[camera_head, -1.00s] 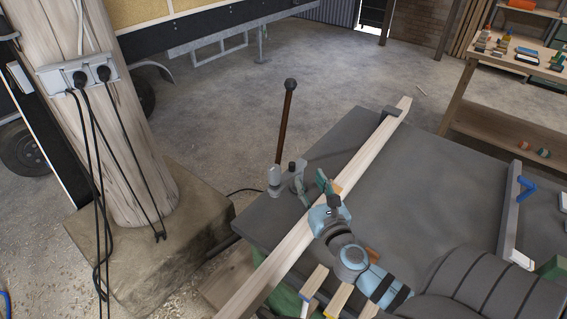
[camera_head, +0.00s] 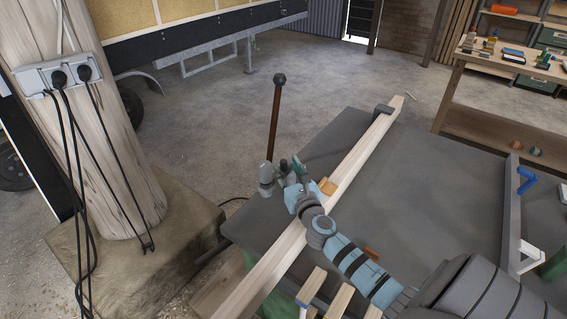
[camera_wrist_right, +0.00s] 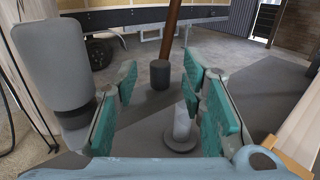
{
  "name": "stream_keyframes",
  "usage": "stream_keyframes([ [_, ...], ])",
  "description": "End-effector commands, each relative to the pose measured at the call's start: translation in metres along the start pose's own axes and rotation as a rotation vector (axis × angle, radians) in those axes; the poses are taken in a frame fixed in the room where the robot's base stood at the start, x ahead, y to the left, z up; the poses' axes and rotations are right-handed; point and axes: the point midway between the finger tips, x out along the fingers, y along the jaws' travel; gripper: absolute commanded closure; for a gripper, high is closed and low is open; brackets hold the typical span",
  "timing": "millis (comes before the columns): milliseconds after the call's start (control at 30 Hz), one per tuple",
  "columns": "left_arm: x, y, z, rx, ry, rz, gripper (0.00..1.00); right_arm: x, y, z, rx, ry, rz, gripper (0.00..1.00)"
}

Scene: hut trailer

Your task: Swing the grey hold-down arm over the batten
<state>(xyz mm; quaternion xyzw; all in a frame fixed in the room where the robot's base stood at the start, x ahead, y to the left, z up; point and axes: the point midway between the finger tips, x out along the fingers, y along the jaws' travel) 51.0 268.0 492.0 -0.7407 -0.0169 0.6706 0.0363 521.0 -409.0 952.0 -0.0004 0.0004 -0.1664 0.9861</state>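The pale wooden batten (camera_head: 352,157) lies diagonally across the dark bench and also shows at the right edge of the right wrist view (camera_wrist_right: 302,130). The grey hold-down arm (camera_head: 266,175) is at the bench's left edge, left of the batten and not over it. Its rounded grey end (camera_wrist_right: 52,65) stands large at the left of the wrist view, outside my fingers. My right gripper (camera_head: 287,168) is open beside it. Between or just beyond its teal fingers (camera_wrist_right: 160,100) are a dark knob (camera_wrist_right: 160,74) and a grey round post (camera_wrist_right: 181,132); contact is unclear. My left gripper is not in view.
A brown rod with a dark knob (camera_head: 276,115) rises behind the hold-down. A dark stop (camera_head: 386,110) sits at the batten's far end. A grey rail with a blue handle (camera_head: 511,200) is at the bench's right. The bench middle (camera_head: 420,180) is mostly clear.

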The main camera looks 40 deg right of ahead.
Motion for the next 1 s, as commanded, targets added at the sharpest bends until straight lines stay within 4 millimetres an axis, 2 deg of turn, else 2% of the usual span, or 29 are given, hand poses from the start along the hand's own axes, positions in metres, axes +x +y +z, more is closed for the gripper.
stream_keyframes([
  [100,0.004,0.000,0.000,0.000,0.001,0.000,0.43,0.020,0.000,-0.001,0.002,0.000,-0.001,0.63],
  [200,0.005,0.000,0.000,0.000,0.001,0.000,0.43,0.030,0.000,-0.001,0.002,0.000,0.000,0.63],
  [533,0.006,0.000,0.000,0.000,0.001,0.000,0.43,0.035,0.000,-0.001,0.001,0.001,0.001,0.63],
  [767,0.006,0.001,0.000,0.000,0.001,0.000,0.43,0.035,0.000,-0.001,0.001,0.001,0.001,0.98],
  [1000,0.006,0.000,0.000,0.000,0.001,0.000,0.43,0.035,0.000,-0.001,0.001,0.001,0.001,1.00],
])
